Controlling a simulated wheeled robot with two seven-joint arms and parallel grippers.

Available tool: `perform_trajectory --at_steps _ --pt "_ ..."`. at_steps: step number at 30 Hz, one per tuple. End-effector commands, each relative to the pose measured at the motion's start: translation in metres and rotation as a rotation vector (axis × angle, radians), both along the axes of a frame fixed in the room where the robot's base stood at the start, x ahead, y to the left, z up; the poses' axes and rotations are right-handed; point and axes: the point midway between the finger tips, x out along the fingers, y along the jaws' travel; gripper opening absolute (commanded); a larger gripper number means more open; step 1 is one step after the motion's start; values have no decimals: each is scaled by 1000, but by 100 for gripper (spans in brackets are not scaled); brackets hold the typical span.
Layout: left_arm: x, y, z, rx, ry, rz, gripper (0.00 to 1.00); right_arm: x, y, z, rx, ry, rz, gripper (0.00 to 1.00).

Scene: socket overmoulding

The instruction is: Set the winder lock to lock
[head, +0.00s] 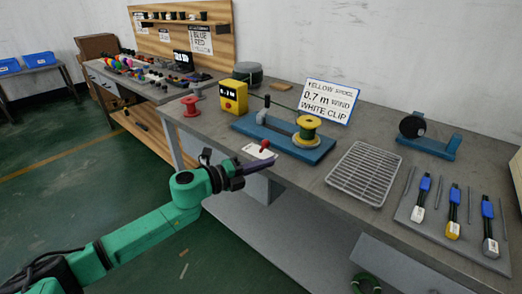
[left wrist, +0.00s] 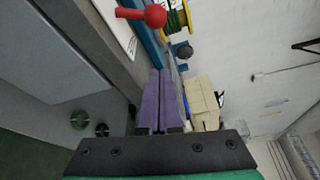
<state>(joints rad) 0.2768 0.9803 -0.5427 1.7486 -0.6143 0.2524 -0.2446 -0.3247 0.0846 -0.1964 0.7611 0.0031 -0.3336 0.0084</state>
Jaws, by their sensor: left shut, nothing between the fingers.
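The winder has a blue base (head: 272,140) on the bench and carries a spool (head: 307,130) wound with yellow and green. A red-knobbed lever (head: 264,144), which looks like the winder lock, stands at the bench's front edge by a white label (head: 255,152). In the left wrist view the red knob (left wrist: 155,15) is at the top, with the spool (left wrist: 177,20) beyond it. My left gripper (head: 272,161) has purple fingers, shut and empty, just in front of and below the lever, apart from it. The fingers also show in the left wrist view (left wrist: 161,73). The label's lettering is too small to read.
A yellow box (head: 233,96) and a red spool (head: 190,106) stand left of the winder. A sign (head: 328,100) stands behind it. A wire rack (head: 364,174) and a board of tools (head: 455,225) lie to the right. The bench's front edge is close to my gripper.

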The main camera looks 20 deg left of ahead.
Motion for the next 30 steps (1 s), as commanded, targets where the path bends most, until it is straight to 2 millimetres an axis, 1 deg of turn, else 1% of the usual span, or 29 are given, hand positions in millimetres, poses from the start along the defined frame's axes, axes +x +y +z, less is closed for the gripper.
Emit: perform_trajectory --at_steps 1,3,8,20,30 --pt "9 4 5 1 -4 3 0 -2 0 2 0 0 2 0" --pt "19 11 7 1 -4 2 0 -4 -1 1 0 0 3 0" --pt "31 20 9 1 -2 1 0 -7 -2 1 0 -1 5 0" --pt "33 22 9 -1 0 -1 0 -7 -2 0 0 -1 4 0" --pt "34 24 11 -52 19 0 0 -7 -2 1 -1 -2 4 0"
